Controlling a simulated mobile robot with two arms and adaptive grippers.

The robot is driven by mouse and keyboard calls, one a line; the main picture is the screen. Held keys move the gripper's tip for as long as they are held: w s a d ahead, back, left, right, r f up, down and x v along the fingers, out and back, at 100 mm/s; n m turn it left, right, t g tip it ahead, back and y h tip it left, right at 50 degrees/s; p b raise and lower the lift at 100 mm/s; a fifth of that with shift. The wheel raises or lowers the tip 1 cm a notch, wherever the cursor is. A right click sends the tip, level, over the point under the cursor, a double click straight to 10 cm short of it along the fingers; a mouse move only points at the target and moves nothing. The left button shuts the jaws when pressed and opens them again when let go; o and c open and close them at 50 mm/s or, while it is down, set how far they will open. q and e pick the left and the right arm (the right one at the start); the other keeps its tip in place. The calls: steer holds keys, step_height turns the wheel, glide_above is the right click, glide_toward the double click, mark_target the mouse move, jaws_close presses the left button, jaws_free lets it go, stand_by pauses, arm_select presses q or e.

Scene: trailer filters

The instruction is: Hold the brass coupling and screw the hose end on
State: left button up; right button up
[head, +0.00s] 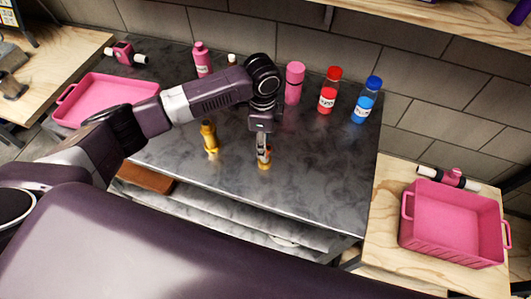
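A yellow brass-coloured fitting (209,137) stands upright on the dark marbled table. A second, smaller brass-coloured piece (264,165) is at the fingertips of my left gripper (263,154). I cannot tell which of the two is the coupling and which the hose end. My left gripper points down over the table, to the right of the yellow fitting and apart from it. Its fingers are seen nearly edge-on, so whether they are shut on the smaller piece is unclear. My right gripper is not in view.
Pink (293,83), red (327,92) and blue (368,99) bottles stand along the back, with another pink bottle (202,60) behind my arm. A pink tray (110,84) is at left, a pink basket (407,232) at right. The table's right part (335,165) is clear.

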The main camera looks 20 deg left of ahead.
arm_select(q)
steer(key=shift+s+r, duration=0.1)
steer(key=shift+s, duration=0.05)
step_height(320, 180, down, 5)
steer(key=shift+d+r+p, duration=0.15)
steer(key=shift+p, duration=0.95)
steer(key=shift+f, duration=0.3)
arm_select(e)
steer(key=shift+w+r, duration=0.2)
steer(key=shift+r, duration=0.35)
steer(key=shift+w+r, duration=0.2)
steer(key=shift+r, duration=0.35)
arm_select(q)
jaws_close()
